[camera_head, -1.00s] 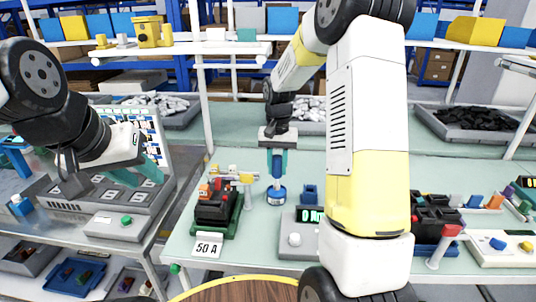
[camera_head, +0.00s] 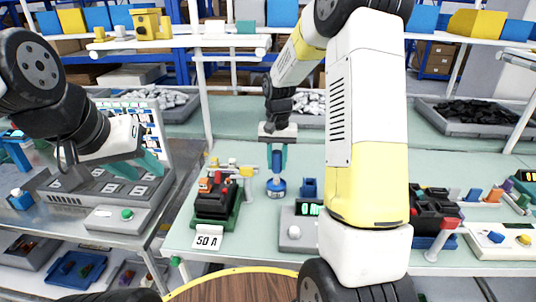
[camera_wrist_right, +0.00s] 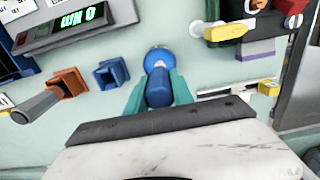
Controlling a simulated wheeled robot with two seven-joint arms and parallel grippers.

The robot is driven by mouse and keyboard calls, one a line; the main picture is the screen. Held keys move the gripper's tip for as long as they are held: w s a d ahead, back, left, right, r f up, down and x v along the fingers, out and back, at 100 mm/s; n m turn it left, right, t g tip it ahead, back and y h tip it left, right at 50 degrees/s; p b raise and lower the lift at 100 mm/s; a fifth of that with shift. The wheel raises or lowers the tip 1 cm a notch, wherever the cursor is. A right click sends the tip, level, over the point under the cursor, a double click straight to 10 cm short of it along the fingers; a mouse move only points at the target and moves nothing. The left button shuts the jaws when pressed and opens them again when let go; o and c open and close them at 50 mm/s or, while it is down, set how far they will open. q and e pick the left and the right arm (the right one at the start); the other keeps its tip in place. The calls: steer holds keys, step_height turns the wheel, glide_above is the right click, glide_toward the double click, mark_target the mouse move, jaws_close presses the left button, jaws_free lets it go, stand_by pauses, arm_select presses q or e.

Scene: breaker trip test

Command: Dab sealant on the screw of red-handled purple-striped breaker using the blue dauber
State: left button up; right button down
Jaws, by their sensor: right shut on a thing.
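The blue dauber (camera_head: 277,161) stands upright in its round blue pot (camera_head: 276,188) on the bench. My right gripper (camera_head: 277,152) points down and is shut on the dauber's handle; the wrist view shows its teal fingers (camera_wrist_right: 157,94) on both sides of the blue handle (camera_wrist_right: 158,88). A dark breaker (camera_head: 213,199) with orange and red parts on top sits on a green base left of the pot. Another dark breaker (camera_head: 433,212) sits on a blue base at the right. My left gripper (camera_head: 139,166) is open and empty at the left.
A grey meter with a green display (camera_head: 300,227) and a small blue holder (camera_head: 309,187) stand right of the pot. A "50 A" card (camera_head: 207,240) lies before the left breaker. A yellow-topped post (camera_head: 246,173) stands between that breaker and the pot.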

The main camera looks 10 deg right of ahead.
mark_target(277, 151)
steer(key=shift+f, duration=0.55)
stand_by(1.1)
steer(key=shift+r, duration=3.55)
